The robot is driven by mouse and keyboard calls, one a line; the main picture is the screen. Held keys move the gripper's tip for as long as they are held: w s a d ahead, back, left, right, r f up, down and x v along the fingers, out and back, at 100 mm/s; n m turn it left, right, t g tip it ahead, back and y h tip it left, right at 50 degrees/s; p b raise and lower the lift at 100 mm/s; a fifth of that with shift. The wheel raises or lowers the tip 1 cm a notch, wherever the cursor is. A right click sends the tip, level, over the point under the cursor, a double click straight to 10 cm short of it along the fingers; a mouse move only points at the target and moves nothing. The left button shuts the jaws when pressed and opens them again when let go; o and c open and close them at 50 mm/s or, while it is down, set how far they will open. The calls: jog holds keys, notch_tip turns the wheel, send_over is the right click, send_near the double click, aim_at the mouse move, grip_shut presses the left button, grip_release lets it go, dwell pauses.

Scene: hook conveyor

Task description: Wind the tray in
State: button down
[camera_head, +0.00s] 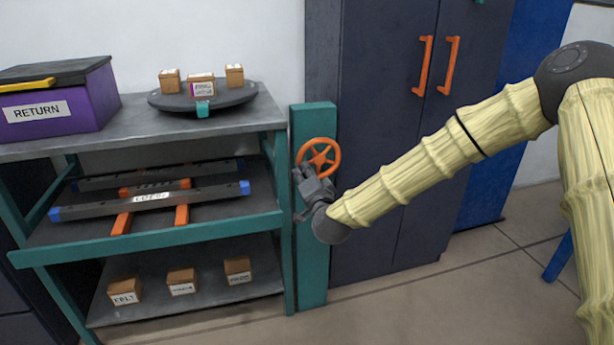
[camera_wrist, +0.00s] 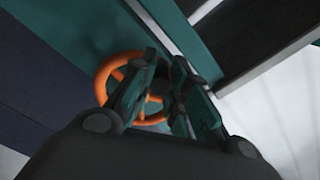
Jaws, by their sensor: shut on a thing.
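An orange handwheel (camera_head: 328,146) with spokes is mounted on a teal post (camera_head: 314,240) at the shelf's right side. My gripper (camera_head: 305,180) is at the wheel's lower left edge. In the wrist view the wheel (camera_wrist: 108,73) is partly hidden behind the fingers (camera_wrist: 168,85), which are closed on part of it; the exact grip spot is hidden. A round dark tray (camera_head: 235,98) with a teal tab stands on the top shelf and carries three small boxes. On the middle shelf are dark bars (camera_head: 180,196) with blue ends, lying across orange strips (camera_head: 182,214).
A purple RETURN bin (camera_head: 88,108) with a dark lid stands on the top shelf at left. Several small labelled boxes (camera_head: 182,281) sit on the bottom shelf. A dark cabinet (camera_head: 385,150) with orange handles stands close behind my arm.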

aim_at(320, 142)
notch_tip(320, 142, up, 2)
jog(key=m, duration=0.2)
jog(key=m+p, duration=0.1)
jog(key=m, duration=0.1)
jog(key=shift+r+m, duration=0.2)
jog(key=shift+m, duration=0.2)
jog(key=r+m, duration=0.1)
jog(key=m, duration=0.1)
jog(key=r+m, duration=0.1)
jog(key=m, duration=0.1)
jog(key=shift+w+d+m, duration=0.1)
jog(key=shift+d+m, duration=0.2)
jog(key=shift+d, duration=0.1)
jog(key=m, duration=0.1)
jog(key=d+r+m, duration=0.1)
jog(key=m, duration=0.1)
jog(key=m+b, duration=0.1)
jog(key=shift+w+d+r+m, duration=0.2)
jog(key=shift+d+r+m, duration=0.1)
jog(key=shift+d+r, duration=0.1)
jog(key=shift+w+d+r+m+b, duration=0.15)
jog(key=shift+d+m+b, duration=0.3)
jog(key=shift+m, duration=0.5)
jog(key=shift+w+d+r+m+b, duration=0.1)
jog(key=shift+d+r+m+b, duration=0.3)
jog(key=shift+m, duration=0.6)
jog(key=shift+w+d+r+m+b, duration=0.1)
jog(key=shift+d+m+b, duration=0.45)
jog(key=shift+m, duration=0.4)
